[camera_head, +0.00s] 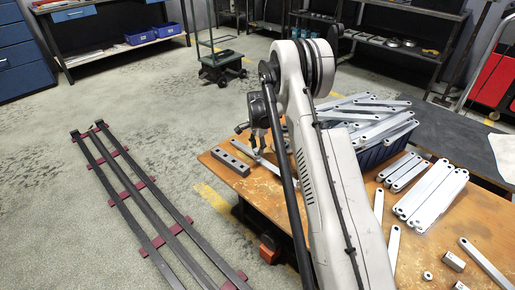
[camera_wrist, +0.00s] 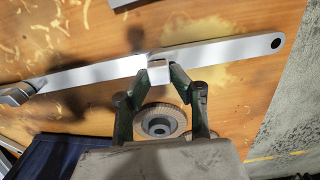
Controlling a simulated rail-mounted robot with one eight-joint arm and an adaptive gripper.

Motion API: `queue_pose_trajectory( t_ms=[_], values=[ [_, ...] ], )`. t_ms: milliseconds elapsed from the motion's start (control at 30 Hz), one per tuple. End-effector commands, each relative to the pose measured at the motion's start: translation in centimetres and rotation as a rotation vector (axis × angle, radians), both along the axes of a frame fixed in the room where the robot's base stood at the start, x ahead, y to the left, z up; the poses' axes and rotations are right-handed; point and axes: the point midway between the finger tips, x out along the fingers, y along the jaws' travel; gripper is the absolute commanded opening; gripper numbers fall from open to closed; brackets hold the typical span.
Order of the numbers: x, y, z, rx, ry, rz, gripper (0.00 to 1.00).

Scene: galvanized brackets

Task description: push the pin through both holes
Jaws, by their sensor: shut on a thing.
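My gripper (camera_wrist: 159,70) is shut on a small silver piece, apparently the pin (camera_wrist: 159,75), of which only a short squarish end shows between the fingertips. It is held over the middle of a long pale metal bracket strip (camera_wrist: 220,50) that lies across the wooden table. A round dark hole shows at the strip's right end. The strip seems to be two overlapping brackets, but the fingers hide the joint, so I cannot tell if holes line up or if the pin is in one. In the head view, my arm mostly hides my gripper (camera_head: 257,143) above the bracket (camera_head: 278,168).
A grey block with several holes (camera_head: 231,162) lies at the table's left edge. A dark blue crate full of brackets (camera_head: 385,152) stands behind my arm. Loose brackets (camera_head: 432,195) and small metal parts (camera_head: 453,261) lie on the right.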

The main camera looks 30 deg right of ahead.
Motion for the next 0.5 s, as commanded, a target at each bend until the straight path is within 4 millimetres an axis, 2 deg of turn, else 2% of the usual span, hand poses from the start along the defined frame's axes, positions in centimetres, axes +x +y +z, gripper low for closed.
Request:
queue_pose_trajectory(
  t_ms=[500],
  values=[
    [0.0,0.0,-1.0,0.0,0.0,0.0,0.0]
  ],
)
